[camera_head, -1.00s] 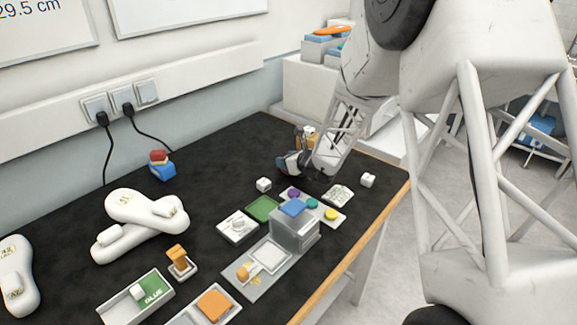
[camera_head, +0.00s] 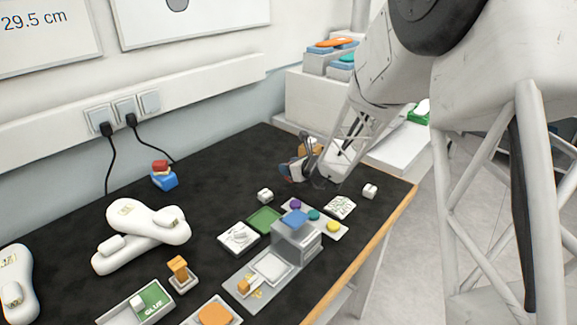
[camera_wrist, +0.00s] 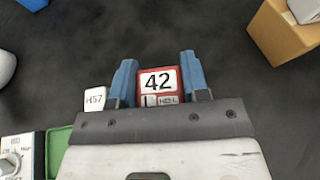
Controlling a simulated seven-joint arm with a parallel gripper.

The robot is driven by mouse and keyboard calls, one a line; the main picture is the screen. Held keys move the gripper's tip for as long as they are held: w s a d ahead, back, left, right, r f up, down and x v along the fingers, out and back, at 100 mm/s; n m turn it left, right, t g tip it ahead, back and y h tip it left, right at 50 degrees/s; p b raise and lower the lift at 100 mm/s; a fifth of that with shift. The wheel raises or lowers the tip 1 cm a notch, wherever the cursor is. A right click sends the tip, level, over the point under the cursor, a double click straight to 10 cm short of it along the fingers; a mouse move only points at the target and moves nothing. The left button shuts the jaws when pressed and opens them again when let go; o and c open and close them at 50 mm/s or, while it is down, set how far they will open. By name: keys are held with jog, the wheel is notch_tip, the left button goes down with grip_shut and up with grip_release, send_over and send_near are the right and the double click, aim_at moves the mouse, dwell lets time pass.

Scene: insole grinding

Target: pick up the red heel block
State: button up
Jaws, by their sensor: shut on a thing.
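The red heel block (camera_wrist: 157,83) shows in the wrist view with a white label reading 42 and L. It sits between the two blue fingertips of my gripper (camera_wrist: 157,85), which is shut on it. In the head view my gripper (camera_head: 299,171) is low at the far right part of the black table. There I cannot make out the block, and I cannot tell whether it is clear of the tabletop.
A small white block marked H57 (camera_wrist: 95,99) is left of my fingers. A tan box (camera_wrist: 287,36) stands close by at right. A grey press with a blue top (camera_head: 296,235), a green tray (camera_head: 264,220) and a red-and-blue stack (camera_head: 163,176) share the table (camera_head: 225,190).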

jog(key=s, duration=0.4)
jog(key=s+d+r, duration=0.1)
jog(key=s, duration=0.3)
jog(key=s+d, duration=0.1)
jog(key=s, duration=0.4)
jog(key=shift+r, duration=0.15)
dwell(0.6)
